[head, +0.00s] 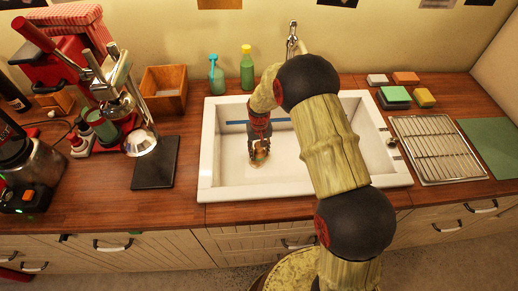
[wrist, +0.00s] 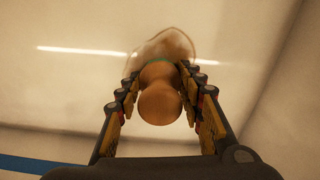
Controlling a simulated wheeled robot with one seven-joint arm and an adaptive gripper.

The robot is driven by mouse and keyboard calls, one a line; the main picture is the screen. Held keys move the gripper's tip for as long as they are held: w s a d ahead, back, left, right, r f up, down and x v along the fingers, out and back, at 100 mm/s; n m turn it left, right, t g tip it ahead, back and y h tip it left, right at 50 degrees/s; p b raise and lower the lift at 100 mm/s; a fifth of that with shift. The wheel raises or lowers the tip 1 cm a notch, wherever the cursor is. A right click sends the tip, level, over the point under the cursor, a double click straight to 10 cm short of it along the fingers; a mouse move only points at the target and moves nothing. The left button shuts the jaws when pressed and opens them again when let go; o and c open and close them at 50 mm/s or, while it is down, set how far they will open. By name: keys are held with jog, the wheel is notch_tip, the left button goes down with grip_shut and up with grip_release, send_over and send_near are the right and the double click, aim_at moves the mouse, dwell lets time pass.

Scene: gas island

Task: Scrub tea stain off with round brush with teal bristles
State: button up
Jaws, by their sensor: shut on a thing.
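My gripper (head: 257,150) reaches down into the white sink (head: 207,165) at its left part. In the wrist view my gripper (wrist: 160,98) is shut on the round brush (wrist: 160,100), holding its brown wooden knob between the fingers. A thin teal edge of bristles shows just beyond the knob. The brush is at the sink floor; whether it presses on it I cannot tell. The tea stain (wrist: 172,42), a brownish patch with a darker rim, lies on the white sink surface right beyond and partly under the brush. In the head view the brush is mostly hidden by the fingers.
A blue strip (head: 236,122) runs along the sink's back wall. A tap (head: 292,40), a teal bottle (head: 216,75) and a green bottle (head: 247,68) stand behind. Sponges (head: 394,96) and a wire rack (head: 437,150) lie right. A lever press (head: 125,110) stands left.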

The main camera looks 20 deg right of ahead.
aim_at(256, 171)
jog(key=shift+s+a+r+p, duration=0.15)
jog(key=shift+s+p, duration=0.1)
jog(key=shift+s, duration=0.55)
jog(key=shift+s+a+f+p, duration=0.1)
jog(key=shift+s+a+p, duration=0.1)
jog(key=shift+s, duration=0.55)
jog(key=shift+s+a+p, duration=0.15)
jog(key=shift+s+p, duration=0.05)
jog(key=shift+s, duration=0.7)
jog(key=shift+s+a+p, duration=0.15)
jog(key=shift+s+p, duration=0.05)
jog(key=shift+s, duration=0.7)
jog(key=shift+w+a, duration=0.2)
jog(key=shift+a, duration=0.75)
jog(key=shift+w+d, duration=0.2)
jog(key=shift+w, duration=0.75)
jog(key=shift+w+d, duration=0.2)
jog(key=shift+w, duration=0.7)
jog(key=shift+w+d+b, duration=0.15)
jog(key=shift+w+b, duration=0.1)
jog(key=shift+w, duration=0.45)
jog(key=shift+w+d+b, duration=0.15)
jog(key=shift+w+b, duration=0.1)
jog(key=shift+w, duration=0.45)
jog(key=shift+w+d, duration=0.2)
jog(key=shift+w, duration=0.8)
jog(key=shift+w+d, duration=0.2)
jog(key=shift+w, duration=0.8)
jog(key=shift+r+p, duration=1.55)
jog(key=shift+r, duration=1.45)
